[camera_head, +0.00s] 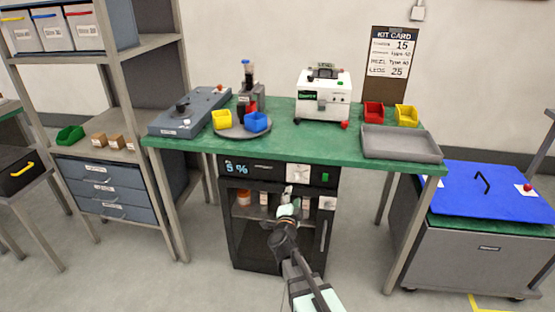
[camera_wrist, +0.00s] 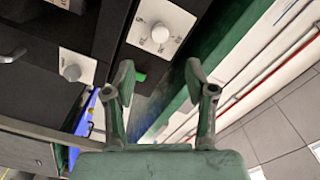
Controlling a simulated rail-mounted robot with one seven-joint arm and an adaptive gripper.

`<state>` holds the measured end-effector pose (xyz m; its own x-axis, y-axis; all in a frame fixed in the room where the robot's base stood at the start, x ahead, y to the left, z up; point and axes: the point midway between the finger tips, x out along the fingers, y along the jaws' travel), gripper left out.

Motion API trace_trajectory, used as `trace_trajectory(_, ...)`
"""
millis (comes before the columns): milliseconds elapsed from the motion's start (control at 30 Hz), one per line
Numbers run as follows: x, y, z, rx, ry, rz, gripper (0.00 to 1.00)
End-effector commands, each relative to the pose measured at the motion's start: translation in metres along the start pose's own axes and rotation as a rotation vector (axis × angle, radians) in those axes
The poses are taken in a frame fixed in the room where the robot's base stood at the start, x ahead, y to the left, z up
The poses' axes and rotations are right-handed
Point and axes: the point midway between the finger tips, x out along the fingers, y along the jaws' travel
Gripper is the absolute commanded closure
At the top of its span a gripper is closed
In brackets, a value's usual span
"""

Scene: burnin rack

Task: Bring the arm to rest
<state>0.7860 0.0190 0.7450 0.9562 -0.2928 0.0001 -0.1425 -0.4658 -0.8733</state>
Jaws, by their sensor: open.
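My gripper (camera_head: 287,205) is at the end of my extended arm, in front of the black cabinet (camera_head: 237,245) under the green bench. In the wrist view my gripper (camera_wrist: 160,75) has its two fingers spread apart, with nothing between the tips. Beyond the fingers, the wrist view shows a white dial plate (camera_wrist: 139,34) and a second dial plate (camera_wrist: 90,68) on dark panels. A small green button (camera_wrist: 140,77) shows close beside the left fingertip. I cannot tell the exact gap between the fingertips and the cabinet front.
The green bench (camera_head: 290,148) carries a white machine (camera_head: 323,98), a grey tray (camera_head: 400,143), coloured bins and a blue-grey device (camera_head: 190,110). A shelf rack (camera_head: 118,55) stands left and a blue-lidded cart (camera_head: 480,190) right. The floor in front is open.

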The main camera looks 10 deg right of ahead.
Motion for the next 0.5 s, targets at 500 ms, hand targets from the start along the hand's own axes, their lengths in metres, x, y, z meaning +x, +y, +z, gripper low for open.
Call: trace_trajectory(500,-0.079,0.06,0.135,-0.365,-0.723,0.026,0.44)
